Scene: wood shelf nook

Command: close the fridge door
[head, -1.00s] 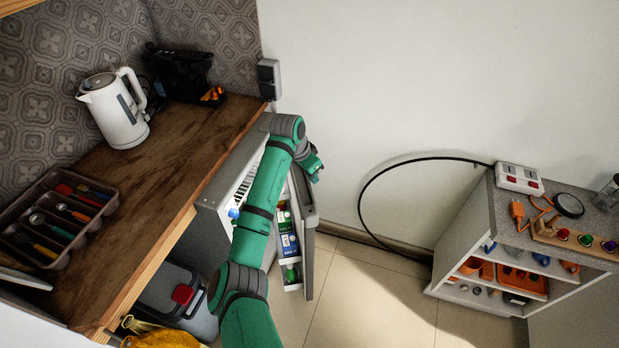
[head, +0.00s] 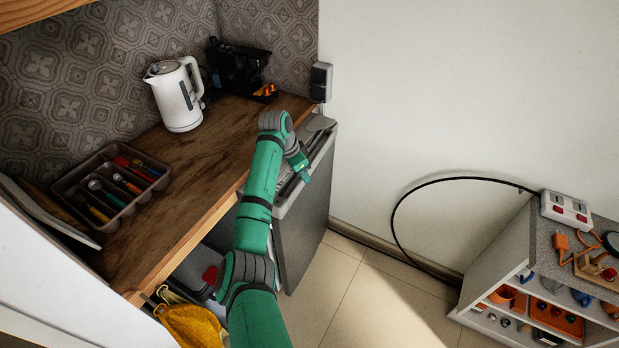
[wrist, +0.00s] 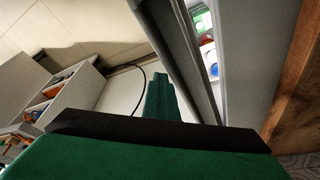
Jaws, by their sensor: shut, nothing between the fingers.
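The grey fridge door (head: 308,215) stands under the right end of the wooden counter, nearly shut. In the wrist view, a narrow gap shows between the door (wrist: 165,40) and the fridge body (wrist: 243,55). Coloured items (wrist: 206,45) are visible in that gap. My gripper (head: 304,170) is shut and empty at the top of the door, partly hidden by my arm in the head view. In the wrist view, my green finger (wrist: 160,95) is close to the outer side of the door; I cannot tell whether it touches.
The wooden counter (head: 185,165) holds a white kettle (head: 177,95), a black machine (head: 240,70) and a cutlery tray (head: 112,187). A yellow cloth (head: 195,325) hangs below its left end. A low shelf (head: 505,255) stands right. The floor (head: 375,300) between is clear.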

